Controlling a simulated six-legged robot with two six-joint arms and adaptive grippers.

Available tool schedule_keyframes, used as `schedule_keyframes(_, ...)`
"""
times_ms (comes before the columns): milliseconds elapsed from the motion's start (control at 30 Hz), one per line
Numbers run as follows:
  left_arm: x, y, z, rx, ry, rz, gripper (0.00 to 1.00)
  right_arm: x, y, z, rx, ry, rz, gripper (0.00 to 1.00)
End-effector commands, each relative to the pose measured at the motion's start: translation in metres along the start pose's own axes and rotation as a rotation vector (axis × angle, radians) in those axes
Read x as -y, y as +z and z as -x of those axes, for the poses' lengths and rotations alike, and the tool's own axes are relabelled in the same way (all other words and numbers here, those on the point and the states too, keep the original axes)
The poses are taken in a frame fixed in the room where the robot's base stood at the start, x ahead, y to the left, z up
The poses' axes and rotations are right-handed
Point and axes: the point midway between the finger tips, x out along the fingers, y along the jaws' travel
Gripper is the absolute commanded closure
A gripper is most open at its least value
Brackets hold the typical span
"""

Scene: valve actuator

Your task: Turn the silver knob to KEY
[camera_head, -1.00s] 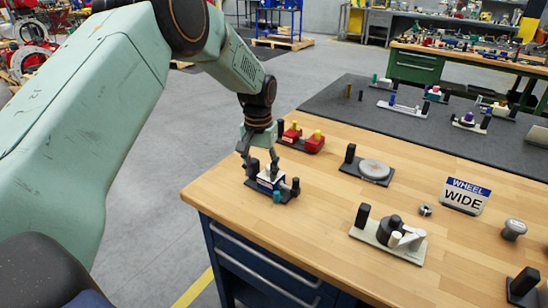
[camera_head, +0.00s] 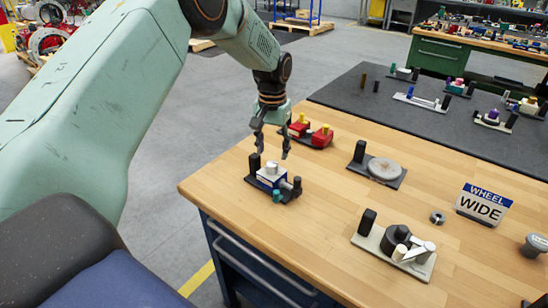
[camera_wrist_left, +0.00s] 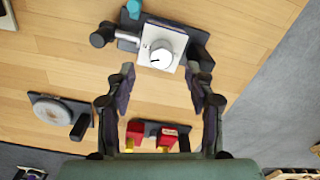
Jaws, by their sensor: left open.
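In the head view the knob (camera_head: 271,168) sits near the table's left corner. Its labels are too small to read. My left gripper (camera_head: 270,153) is open and empty above and just behind the valve, fingers pointing down. In the left wrist view the open fingers (camera_wrist_left: 163,85) stand either side, short of the knob and apart from it. My right gripper is not in view.
A red valve with yellow knobs (camera_head: 310,134) stands just behind. Black posts rise near the valve. Bare wood lies between them.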

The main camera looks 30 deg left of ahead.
Motion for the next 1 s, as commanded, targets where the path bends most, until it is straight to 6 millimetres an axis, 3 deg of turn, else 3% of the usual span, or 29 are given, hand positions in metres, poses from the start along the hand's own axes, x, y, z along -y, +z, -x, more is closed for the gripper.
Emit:
schedule_keyframes(100, 0.001, 0.001, -0.019, 0.002, 0.000, 0.001, 0.46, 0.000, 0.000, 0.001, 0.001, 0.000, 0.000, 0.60)
schedule_keyframes(300, 0.000, -0.001, -0.037, -0.001, 0.000, 0.000, 0.46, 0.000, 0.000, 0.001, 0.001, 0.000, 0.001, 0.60)
schedule_keyframes(633, 0.000, -0.003, -0.040, -0.002, 0.000, 0.000, 0.46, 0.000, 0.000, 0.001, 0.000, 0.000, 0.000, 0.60)
schedule_keyframes(1000, 0.000, -0.004, -0.040, -0.001, 0.000, 0.000, 0.77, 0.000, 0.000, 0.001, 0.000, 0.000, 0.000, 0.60)
